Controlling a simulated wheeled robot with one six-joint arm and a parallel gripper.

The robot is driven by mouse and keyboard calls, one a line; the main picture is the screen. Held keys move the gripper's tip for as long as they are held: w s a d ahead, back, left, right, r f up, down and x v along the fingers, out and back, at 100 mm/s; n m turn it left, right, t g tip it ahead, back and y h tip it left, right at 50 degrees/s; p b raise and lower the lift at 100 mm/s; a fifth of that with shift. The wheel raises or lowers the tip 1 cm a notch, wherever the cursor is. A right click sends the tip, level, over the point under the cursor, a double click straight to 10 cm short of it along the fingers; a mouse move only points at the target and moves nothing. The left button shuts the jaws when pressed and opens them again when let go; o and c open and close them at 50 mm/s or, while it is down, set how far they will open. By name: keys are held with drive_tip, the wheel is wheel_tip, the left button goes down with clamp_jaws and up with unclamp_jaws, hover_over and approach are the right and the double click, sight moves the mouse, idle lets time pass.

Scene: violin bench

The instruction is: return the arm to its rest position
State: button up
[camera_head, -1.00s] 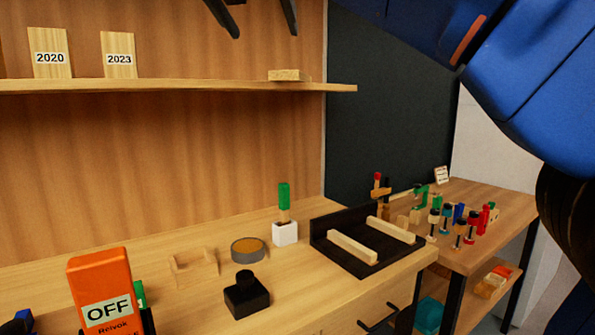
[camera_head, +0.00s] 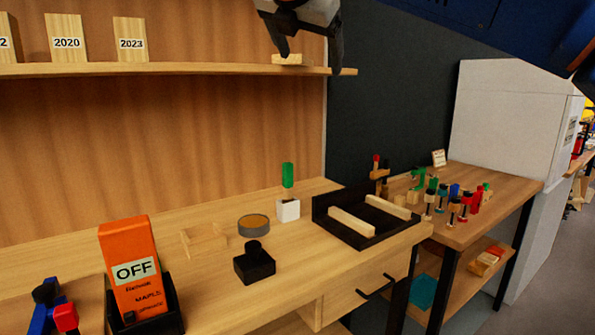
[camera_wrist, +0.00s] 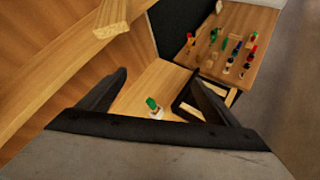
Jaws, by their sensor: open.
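My gripper (camera_head: 313,50) hangs at the top middle of the head view, in front of the shelf's right end. Its two dark fingers point down and stand apart with nothing between them. In the wrist view my gripper (camera_wrist: 160,90) shows both fingers spread wide, with the bench top below and beyond them. My blue arm crosses the top right of the head view.
A wooden shelf (camera_head: 200,70) bears numbered blocks and a small wood piece (camera_head: 289,59). Below on the bench stand an orange OFF box (camera_head: 130,265), a black stamp-like block (camera_head: 254,264), a green-handled tool (camera_head: 288,176) and a black tray (camera_head: 320,207). A side table (camera_head: 500,185) holds several clamps.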

drive_tip(key=s+d+f+m+g, duration=0.2)
drive_tip(key=s+d+f+m, duration=0.2)
drive_tip(key=d+f+m, duration=0.55)
drive_tip(key=s+d+f+m+g, duration=0.2)
drive_tip(key=s+d+f+m, duration=0.2)
drive_tip(key=d+f, duration=1)
drive_tip(key=s+d+f+m+g+y, duration=0.1)
drive_tip(key=s+f+m, duration=0.4)
drive_tip(key=f, duration=0.4)
drive_tip(key=s+d+f+m, duration=0.1)
drive_tip(key=s+f+m, duration=0.4)
drive_tip(key=f, duration=0.5)
drive_tip(key=s+d+f+m+g+y, duration=0.1)
drive_tip(key=s+f+m, duration=0.4)
drive_tip(key=f, duration=0.5)
drive_tip(key=shift+s+d+m+g+y, duration=0.2)
drive_tip(key=shift+s+m+g+y, duration=0.15)
drive_tip(key=shift+s, duration=0.55)
